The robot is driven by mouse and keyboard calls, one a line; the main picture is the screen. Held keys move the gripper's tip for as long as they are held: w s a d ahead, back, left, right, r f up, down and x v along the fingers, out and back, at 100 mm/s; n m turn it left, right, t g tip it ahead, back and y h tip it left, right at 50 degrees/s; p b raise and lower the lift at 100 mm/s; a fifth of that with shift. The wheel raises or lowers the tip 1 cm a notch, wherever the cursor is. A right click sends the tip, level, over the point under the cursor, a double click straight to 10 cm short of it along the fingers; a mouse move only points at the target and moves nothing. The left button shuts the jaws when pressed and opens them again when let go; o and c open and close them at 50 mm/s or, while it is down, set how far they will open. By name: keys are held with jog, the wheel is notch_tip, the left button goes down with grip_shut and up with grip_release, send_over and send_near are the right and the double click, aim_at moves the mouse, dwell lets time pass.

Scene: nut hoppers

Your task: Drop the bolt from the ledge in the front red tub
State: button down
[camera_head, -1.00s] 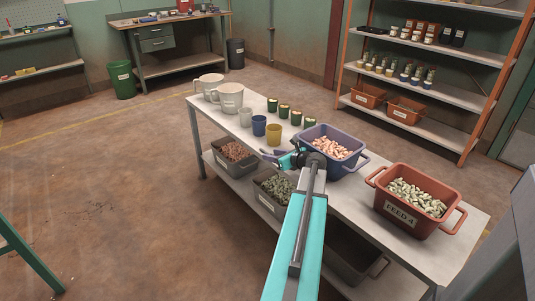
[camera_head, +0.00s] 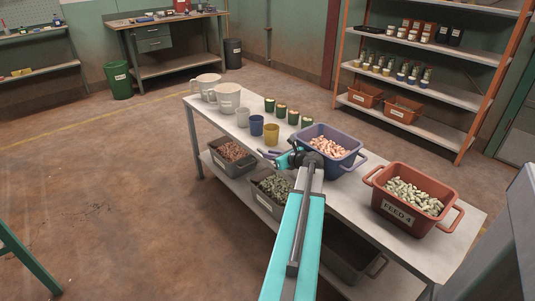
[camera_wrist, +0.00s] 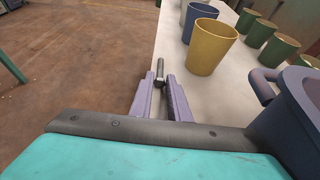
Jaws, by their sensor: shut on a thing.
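A dark metal bolt (camera_wrist: 160,68) is held between the two purple fingers of my gripper (camera_wrist: 160,82) in the wrist view. It points away from the gripper, over the table's left edge region. In the head view my gripper (camera_head: 268,153) is beside the left side of the blue tub, and the bolt is too small to make out there. The red tub (camera_head: 381,212), labelled FEED 4, stands at the near right end of the table and holds pale nuts.
The blue tub (camera_head: 356,169) with pinkish nuts stands right of my gripper. A yellow cup (camera_wrist: 209,50) and a blue cup (camera_wrist: 198,12) stand ahead. Several green cups line the table (camera_head: 340,196). Grey bins (camera_head: 262,199) sit on the lower shelf.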

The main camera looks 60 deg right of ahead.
jog(key=shift+r, duration=0.2)
jog(key=shift+r, duration=0.6)
notch_tip(320, 180, up, 2)
jog(key=shift+r+p, duration=0.1)
jog(key=shift+p, duration=0.3)
jog(key=s+a+r+p, duration=0.1)
jog(key=s+a+p, duration=0.6)
jog(key=a, duration=0.4)
jog(key=shift+r+p, duration=0.15)
jog(key=shift+p, duration=0.5)
jog(key=shift+s+a+p, duration=0.1)
jog(key=shift+a+p, duration=0.05)
jog(key=shift+p, duration=0.3)
jog(key=a+p, duration=0.1)
jog(key=p, duration=0.2)
jog(key=s+a+p, duration=0.1)
jog(key=p, duration=0.2)
jog(key=shift+r+p, duration=0.1)
jog(key=shift+p, duration=0.2)
